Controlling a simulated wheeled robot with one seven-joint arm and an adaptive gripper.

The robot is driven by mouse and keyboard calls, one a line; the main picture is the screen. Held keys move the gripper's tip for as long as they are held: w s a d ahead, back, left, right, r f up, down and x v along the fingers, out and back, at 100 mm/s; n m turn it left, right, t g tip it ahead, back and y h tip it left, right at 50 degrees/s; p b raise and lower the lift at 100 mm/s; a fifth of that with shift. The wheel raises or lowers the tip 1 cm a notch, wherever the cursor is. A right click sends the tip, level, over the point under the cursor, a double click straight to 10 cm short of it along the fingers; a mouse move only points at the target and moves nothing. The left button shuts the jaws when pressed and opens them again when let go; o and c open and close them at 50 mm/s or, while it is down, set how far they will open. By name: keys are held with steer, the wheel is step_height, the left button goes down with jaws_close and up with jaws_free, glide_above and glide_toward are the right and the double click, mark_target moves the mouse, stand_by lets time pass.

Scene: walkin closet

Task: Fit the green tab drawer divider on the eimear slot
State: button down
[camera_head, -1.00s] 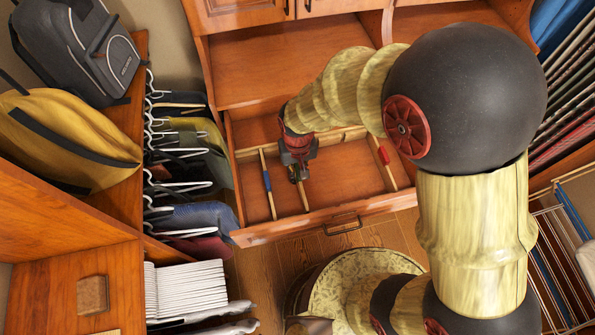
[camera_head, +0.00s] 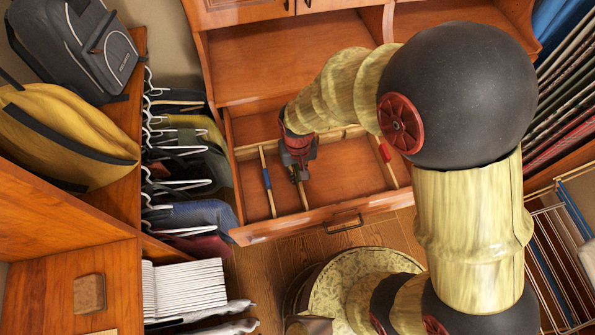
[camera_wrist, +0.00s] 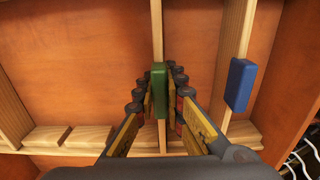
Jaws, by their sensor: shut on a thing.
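The green tab drawer divider is a thin pale wooden strip with a green tab (camera_wrist: 160,85). My gripper (camera_wrist: 161,108) is shut on it, with one finger on each side of the tab. In the head view my gripper (camera_head: 299,176) is inside the open drawer (camera_head: 340,185), and the strip (camera_head: 304,200) runs from it toward the drawer front. In the wrist view a notched wooden rail (camera_wrist: 65,138) crosses the drawer. The strip reaches the rail's line, but my fingers hide whether it sits in a notch. No label marks the eimear slot.
A divider with a blue tab (camera_head: 267,179) stands left of my gripper, and one with a red tab (camera_head: 384,153) stands to the right. The drawer floor between my gripper and the red one is clear. Hanging clothes (camera_head: 205,215) are close on the left.

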stand_by(0.4)
steer(key=c, duration=1.8)
jaws_free()
step_height(320, 180, up, 12)
steer(key=shift+f, duration=0.1)
steer(key=shift+s, duration=0.1)
steer(key=s+d+r+m+t+b, duration=0.1)
steer(key=s+d+r+b, duration=0.3)
steer(key=d, duration=0.6)
steer(key=s+d+r+m+t+b, duration=0.2)
steer(key=s+d+r+t+b, duration=0.2)
steer(key=d, duration=0.6)
step_height(320, 180, up, 2)
steer(key=shift+s+d+r+t, duration=0.15)
steer(key=shift+s+d+t, duration=0.2)
steer(key=shift+s, duration=0.3)
